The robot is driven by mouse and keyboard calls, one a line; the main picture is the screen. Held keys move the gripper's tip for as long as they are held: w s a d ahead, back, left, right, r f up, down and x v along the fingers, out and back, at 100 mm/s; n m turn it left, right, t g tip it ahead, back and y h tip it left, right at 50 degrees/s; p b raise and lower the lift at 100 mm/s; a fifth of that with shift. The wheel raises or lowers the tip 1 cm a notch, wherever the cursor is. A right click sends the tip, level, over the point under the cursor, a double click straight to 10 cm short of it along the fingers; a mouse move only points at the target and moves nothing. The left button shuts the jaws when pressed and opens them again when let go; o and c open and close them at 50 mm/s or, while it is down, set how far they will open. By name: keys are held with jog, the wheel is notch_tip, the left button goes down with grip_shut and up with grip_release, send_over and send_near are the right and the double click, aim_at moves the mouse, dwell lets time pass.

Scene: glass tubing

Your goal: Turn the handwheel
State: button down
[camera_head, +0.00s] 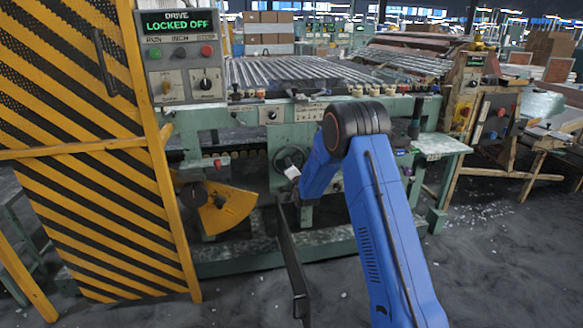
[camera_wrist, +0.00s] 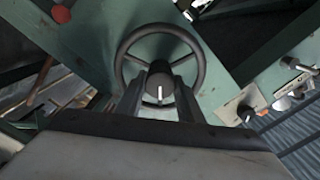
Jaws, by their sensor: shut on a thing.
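The dark handwheel (camera_head: 290,157) is mounted on the front of the green machine, below its table, in the head view. In the wrist view its round rim (camera_wrist: 123,57) and spokes face me, with a dark hub bearing a white line in the middle. My gripper (camera_wrist: 160,92) has one finger on each side of this hub and is shut on it. The rim circles around the fingertips. In the head view my blue arm reaches to the wheel and covers part of it; the fingers are hard to make out there.
A yellow-and-black striped gate (camera_head: 85,150) stands at the left. The control box (camera_head: 182,55) beside it reads "DRIVE LOCKED OFF". A yellow guard (camera_head: 226,208) juts out left of the wheel. Glass tubes (camera_head: 290,70) lie on the machine. The floor in front is mostly clear.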

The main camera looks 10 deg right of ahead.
jog(key=m, duration=0.4)
jog(key=shift+m, duration=0.4)
jog(key=shift+d+f+m, duration=0.1)
jog(key=shift+f+m, duration=0.05)
jog(key=shift+m, duration=2.35)
jog(key=c, duration=1.2)
grip_release()
jog(key=s, duration=1.7)
jog(key=shift+s, duration=0.2)
